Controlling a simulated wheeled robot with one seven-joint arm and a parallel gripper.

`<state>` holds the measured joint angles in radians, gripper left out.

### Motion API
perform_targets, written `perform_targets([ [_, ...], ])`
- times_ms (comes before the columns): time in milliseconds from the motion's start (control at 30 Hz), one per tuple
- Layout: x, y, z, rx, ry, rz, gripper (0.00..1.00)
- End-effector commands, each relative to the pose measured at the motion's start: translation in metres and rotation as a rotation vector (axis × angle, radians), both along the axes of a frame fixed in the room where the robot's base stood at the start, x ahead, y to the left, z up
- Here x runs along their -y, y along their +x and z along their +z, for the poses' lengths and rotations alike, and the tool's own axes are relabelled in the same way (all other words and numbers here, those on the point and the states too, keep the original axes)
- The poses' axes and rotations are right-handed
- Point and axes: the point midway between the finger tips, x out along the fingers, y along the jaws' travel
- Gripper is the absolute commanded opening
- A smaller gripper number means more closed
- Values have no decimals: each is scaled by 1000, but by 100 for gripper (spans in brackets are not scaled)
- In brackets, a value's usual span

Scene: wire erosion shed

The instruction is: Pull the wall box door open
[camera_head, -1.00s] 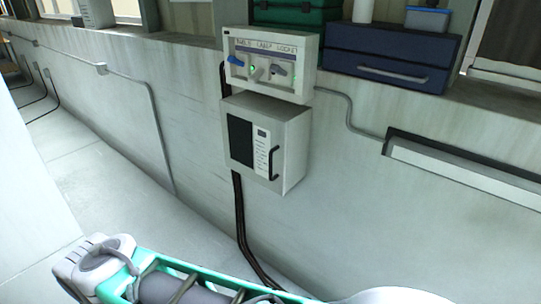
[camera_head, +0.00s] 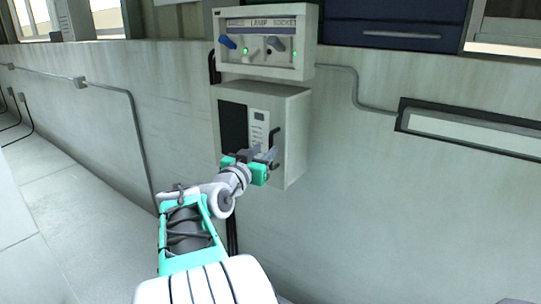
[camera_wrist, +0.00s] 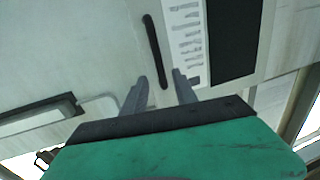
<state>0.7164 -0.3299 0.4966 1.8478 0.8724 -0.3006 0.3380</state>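The wall box (camera_head: 296,139) is a pale grey box on the wall. Its door (camera_head: 257,103) is shut and has a dark panel, a white label strip and a black vertical handle (camera_head: 275,138) on the right side. In the wrist view the handle (camera_wrist: 155,50) shows as a black bar beyond the fingertips. My gripper (camera_head: 267,153) is in front of the door near the handle's lower end. In the wrist view my gripper (camera_wrist: 160,82) has its two grey fingers apart, with nothing clearly held between them. Whether a finger touches the handle cannot be told.
A control panel (camera_head: 265,62) with knobs and green lights is mounted just above the box. A dark blue drawer unit (camera_head: 395,35) stands on the ledge at upper right. A conduit (camera_head: 357,92) runs right to a long wall fixture (camera_head: 470,133).

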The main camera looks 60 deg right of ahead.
Motion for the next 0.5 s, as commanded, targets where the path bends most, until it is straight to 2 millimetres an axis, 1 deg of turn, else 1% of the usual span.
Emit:
perform_targets([
  [33, 11, -2, 0, -2, 2, -5, 34],
  [100, 25, 0, 1, -1, 2, -3, 34],
  [233, 46, 2, 0, -2, 3, 0, 34],
  [333, 55, 3, 0, -1, 4, 3, 34],
  [500, 57, 4, 1, 0, 3, 4, 34],
])
